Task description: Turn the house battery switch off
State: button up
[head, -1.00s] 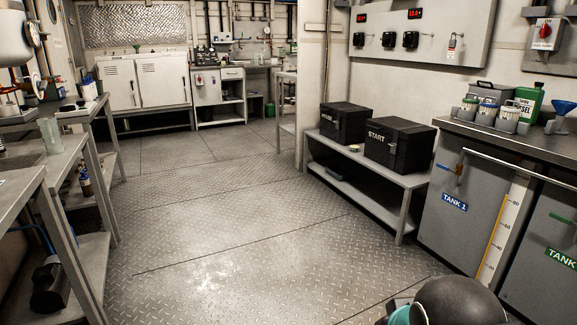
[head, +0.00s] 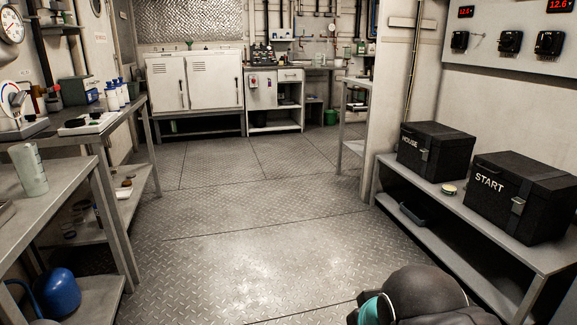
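A grey wall panel (head: 500,75) at the upper right carries three black rotary switches: a left one (head: 459,40), a middle one (head: 510,42) and a right one (head: 549,43). Their labels and knob positions are too small to read, so I cannot tell which is the house battery switch. A red display (head: 466,12) is above the left switch, and another display (head: 560,6) above the right one. Below, a black box marked HOUSE (head: 435,153) and a black box marked START (head: 520,197) stand on a shelf. My gripper is not in view; a rounded dark arm part shows at the bottom.
The low grey shelf (head: 440,205) runs along the right wall below the panel. Workbenches (head: 55,180) line the left side. A white cabinet (head: 215,85) stands at the back. The tread-plate floor (head: 265,235) between is clear.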

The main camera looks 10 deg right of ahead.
aim_at(456, 38)
jog(key=u, duration=0.05)
jog(key=i, duration=1.85)
jog(key=z, duration=0.55)
jog(key=i, duration=2)
jog(key=z, duration=0.75)
